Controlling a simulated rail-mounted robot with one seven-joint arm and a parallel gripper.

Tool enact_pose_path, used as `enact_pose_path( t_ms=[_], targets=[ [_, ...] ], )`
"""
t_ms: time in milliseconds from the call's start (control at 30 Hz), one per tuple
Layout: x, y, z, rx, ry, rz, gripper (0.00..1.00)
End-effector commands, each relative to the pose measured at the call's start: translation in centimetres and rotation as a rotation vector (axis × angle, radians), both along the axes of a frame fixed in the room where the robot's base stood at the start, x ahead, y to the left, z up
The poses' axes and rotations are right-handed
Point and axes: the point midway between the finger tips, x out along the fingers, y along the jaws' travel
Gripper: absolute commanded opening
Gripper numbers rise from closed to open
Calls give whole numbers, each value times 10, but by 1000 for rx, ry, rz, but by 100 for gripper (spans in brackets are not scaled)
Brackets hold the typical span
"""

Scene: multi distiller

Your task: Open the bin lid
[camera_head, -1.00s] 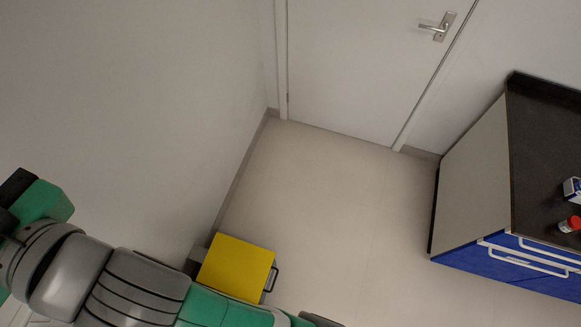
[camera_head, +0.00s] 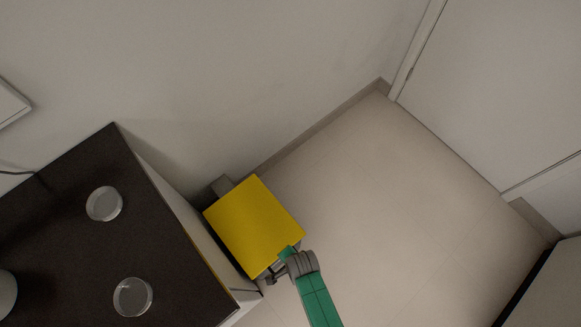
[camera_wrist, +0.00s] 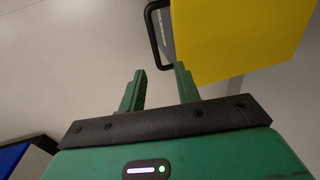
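The bin has a flat yellow lid (camera_head: 252,224), which lies shut in the head view, beside the dark-topped bench. The lid also fills the upper right of the wrist view (camera_wrist: 235,38). A black bar handle (camera_wrist: 154,34) sticks out from the bin's side in the wrist view. My gripper (camera_wrist: 160,82) is open, its two green fingers apart with nothing between them. The fingertips point toward the handle and stop short of it. In the head view my gripper (camera_head: 278,268) is at the lid's lower right edge and partly hidden by my wrist.
A dark bench top (camera_head: 70,235) with two clear dishes (camera_head: 104,204) (camera_head: 132,297) stands left of the bin. A wall is behind the bin. Pale floor (camera_head: 400,220) is clear to the right, up to a white door (camera_head: 500,90).

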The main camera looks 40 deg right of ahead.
Motion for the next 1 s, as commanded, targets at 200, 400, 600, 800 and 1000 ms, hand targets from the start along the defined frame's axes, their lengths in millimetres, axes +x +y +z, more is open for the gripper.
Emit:
enact_pose_path(
  t_ms=[200, 400, 600, 800, 1000],
  targets=[
    [-8, 2, -12, 10, 18, -16, 33],
    [-1, 2, -51, 10, 17, -14, 33],
    [5, 2, -80, 9, 15, -14, 33],
    [6, 2, -85, 9, 16, -14, 33],
    [7, 2, -84, 8, 16, -13, 27]
  ],
)
